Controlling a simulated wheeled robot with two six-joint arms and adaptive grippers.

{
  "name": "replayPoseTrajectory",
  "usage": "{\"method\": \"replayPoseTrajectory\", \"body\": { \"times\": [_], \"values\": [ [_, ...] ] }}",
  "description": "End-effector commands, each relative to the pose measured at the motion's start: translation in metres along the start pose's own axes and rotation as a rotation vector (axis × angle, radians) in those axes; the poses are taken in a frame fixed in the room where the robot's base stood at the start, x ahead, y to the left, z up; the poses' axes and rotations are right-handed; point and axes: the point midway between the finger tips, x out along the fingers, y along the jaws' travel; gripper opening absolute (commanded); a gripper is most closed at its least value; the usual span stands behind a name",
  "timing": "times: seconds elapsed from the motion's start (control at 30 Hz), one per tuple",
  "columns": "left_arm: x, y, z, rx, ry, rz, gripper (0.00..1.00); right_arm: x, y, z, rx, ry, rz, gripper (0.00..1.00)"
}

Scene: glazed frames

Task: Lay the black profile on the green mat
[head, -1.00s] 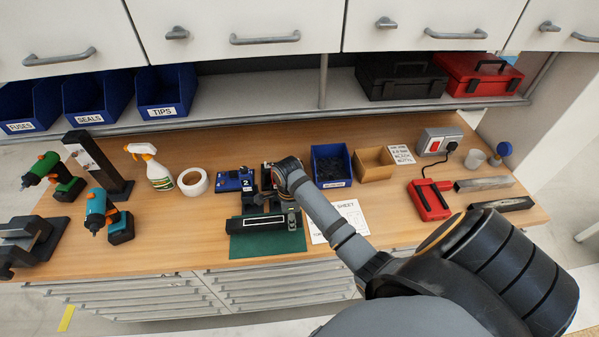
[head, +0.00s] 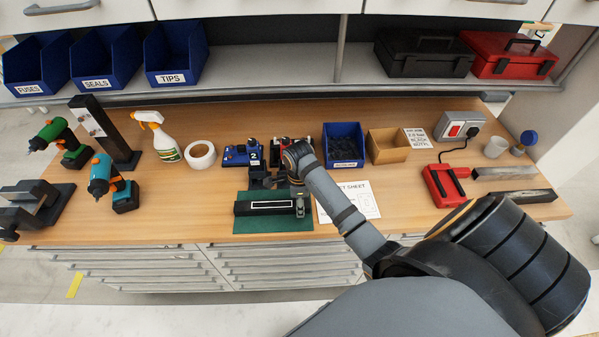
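My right arm comes in from the lower right. My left gripper is not in view.
A blue number 2 device (head: 240,155) and a red device (head: 279,148) stand behind the mat. A white sheet (head: 355,199) lies to its right, a tape roll (head: 200,156) to its back left. Bins and boxes stand farther back.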

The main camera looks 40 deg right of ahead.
Motion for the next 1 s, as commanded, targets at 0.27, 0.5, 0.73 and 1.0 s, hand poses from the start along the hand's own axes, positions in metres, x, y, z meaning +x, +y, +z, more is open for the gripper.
{"method": "replayPoseTrajectory", "body": {
  "times": [0.27,0.5,0.73,1.0],
  "values": [
    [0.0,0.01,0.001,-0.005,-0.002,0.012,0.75,0.0,0.0,0.0,0.0,0.0,0.0,0.6],
    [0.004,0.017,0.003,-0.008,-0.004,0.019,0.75,-0.028,-0.002,0.0,-0.001,-0.002,-0.006,0.6],
    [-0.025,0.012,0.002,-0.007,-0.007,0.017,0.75,-0.097,0.0,0.0,0.0,0.0,0.0,0.6],
    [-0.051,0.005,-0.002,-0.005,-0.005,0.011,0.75,-0.123,0.0,0.0,0.0,0.0,0.001,0.6]
  ]
}}
